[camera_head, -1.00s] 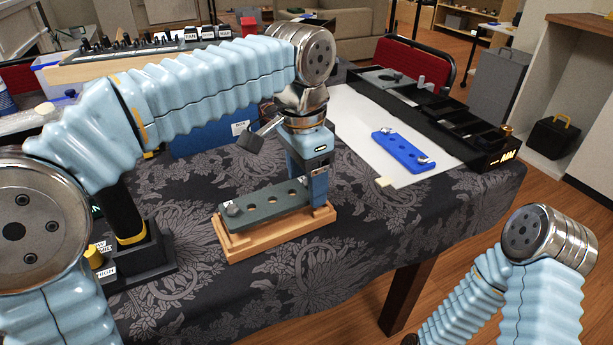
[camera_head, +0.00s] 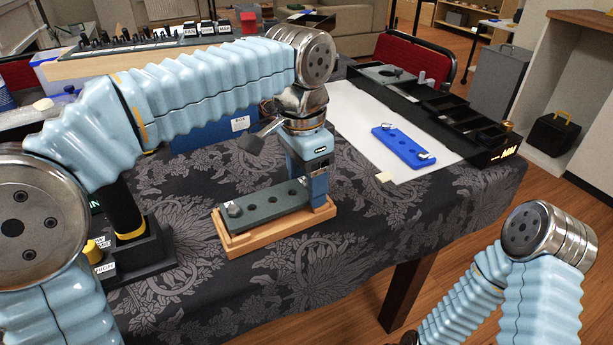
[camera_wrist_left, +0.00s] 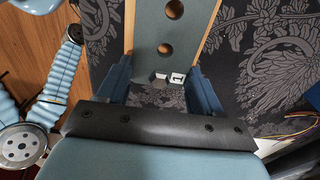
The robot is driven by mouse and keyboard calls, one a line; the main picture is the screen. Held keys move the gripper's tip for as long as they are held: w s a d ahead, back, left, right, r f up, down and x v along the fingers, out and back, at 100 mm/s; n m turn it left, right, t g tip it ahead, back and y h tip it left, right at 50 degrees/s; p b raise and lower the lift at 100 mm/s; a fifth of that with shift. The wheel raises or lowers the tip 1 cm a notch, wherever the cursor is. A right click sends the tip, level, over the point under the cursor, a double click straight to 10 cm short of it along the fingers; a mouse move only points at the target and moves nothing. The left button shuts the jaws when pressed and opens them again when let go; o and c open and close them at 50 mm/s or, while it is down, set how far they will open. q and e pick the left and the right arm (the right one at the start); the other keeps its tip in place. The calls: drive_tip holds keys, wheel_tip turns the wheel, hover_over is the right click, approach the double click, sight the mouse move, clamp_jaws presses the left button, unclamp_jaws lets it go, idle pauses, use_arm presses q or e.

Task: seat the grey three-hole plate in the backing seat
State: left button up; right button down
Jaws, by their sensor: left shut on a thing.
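The grey three-hole plate (camera_head: 268,204) lies level over the wooden backing seat (camera_head: 262,243) on the table, with a bolt head (camera_head: 233,209) at its left end. Wood shows along its front and left sides. I cannot tell whether it is fully down in the seat. My left gripper (camera_head: 320,200) points down and is shut on the right end of the plate. In the left wrist view the plate (camera_wrist_left: 152,40) runs up from between the fingers (camera_wrist_left: 160,95), with wood along its right edge. My right gripper is out of view; only part of that arm shows.
A blue plate (camera_head: 403,146) lies on a white sheet (camera_head: 355,120) at the right. A black tray (camera_head: 475,130) lines the table's right edge. A black stand (camera_head: 135,255) is left of the seat. Patterned cloth (camera_head: 330,265) in front is clear.

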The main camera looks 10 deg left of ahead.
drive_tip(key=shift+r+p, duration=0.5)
drive_tip(key=shift+p, duration=0.05)
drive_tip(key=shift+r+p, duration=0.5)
idle(2.4)
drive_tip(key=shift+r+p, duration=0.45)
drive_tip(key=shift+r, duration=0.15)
idle(2.1)
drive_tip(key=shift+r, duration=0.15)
idle(1.7)
